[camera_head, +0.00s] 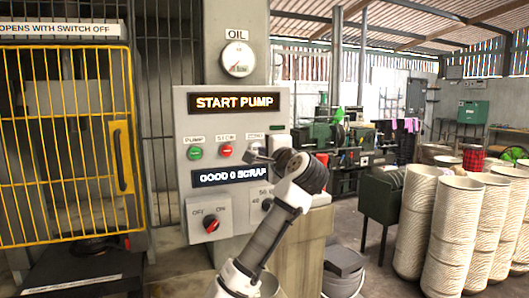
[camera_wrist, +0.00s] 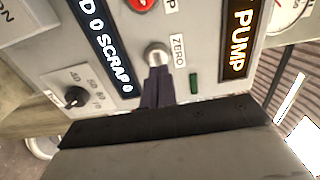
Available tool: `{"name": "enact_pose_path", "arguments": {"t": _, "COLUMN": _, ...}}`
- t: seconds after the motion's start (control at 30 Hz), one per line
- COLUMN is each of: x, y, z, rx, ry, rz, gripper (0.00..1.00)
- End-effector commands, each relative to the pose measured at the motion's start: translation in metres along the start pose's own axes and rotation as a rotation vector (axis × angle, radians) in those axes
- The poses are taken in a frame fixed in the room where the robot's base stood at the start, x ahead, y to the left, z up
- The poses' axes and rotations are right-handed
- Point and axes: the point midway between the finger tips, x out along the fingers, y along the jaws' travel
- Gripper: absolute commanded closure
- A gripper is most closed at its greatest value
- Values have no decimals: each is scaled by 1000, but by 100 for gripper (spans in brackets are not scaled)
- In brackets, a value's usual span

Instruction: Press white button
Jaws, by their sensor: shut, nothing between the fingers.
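The white button, a pale round knob, shows in the wrist view (camera_wrist: 157,54) on the grey control panel (camera_head: 182,125), beside a label reading ZERO. My gripper (camera_wrist: 158,78) is shut and empty, its dark fingertips right at the button's near edge. I cannot tell whether they touch it. In the head view my gripper (camera_head: 262,156) is in front of the panel's right part and largely covers the button. A green button (camera_head: 195,153) and a red button (camera_head: 226,151) sit to the left. The upper display (camera_head: 235,102) reads START PUMP; the lower display (camera_head: 229,176) reads GOOD 0 SCRAP.
Below are a red OFF/ON switch (camera_head: 211,223) and a black dial (camera_head: 267,204). An OIL gauge (camera_head: 238,59) is above. A yellow barred cage door (camera_head: 122,130) stands left. Stacks of pale bowls (camera_head: 445,235) stand right, beside a dark green bin (camera_head: 381,195).

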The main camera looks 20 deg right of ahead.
Motion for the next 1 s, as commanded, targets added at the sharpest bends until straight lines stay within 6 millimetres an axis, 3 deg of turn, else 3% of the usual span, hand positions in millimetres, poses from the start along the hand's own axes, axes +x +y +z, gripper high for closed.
{"name": "enact_pose_path", "arguments": {"t": 0.03, "x": -18, "y": 6, "z": -3, "rx": -4, "ry": 9, "rz": -10, "gripper": 100}}
{"name": "enact_pose_path", "arguments": {"t": 0.2, "x": -57, "y": 4, "z": -3, "rx": -3, "ry": 9, "rz": -10, "gripper": 100}}
{"name": "enact_pose_path", "arguments": {"t": 0.4, "x": -86, "y": 2, "z": -2, "rx": -2, "ry": 8, "rz": -7, "gripper": 100}}
{"name": "enact_pose_path", "arguments": {"t": 0.6, "x": -95, "y": 1, "z": -2, "rx": -2, "ry": 7, "rz": -5, "gripper": 100}}
{"name": "enact_pose_path", "arguments": {"t": 1.0, "x": -95, "y": 1, "z": -2, "rx": -1, "ry": 7, "rz": -5, "gripper": 100}}
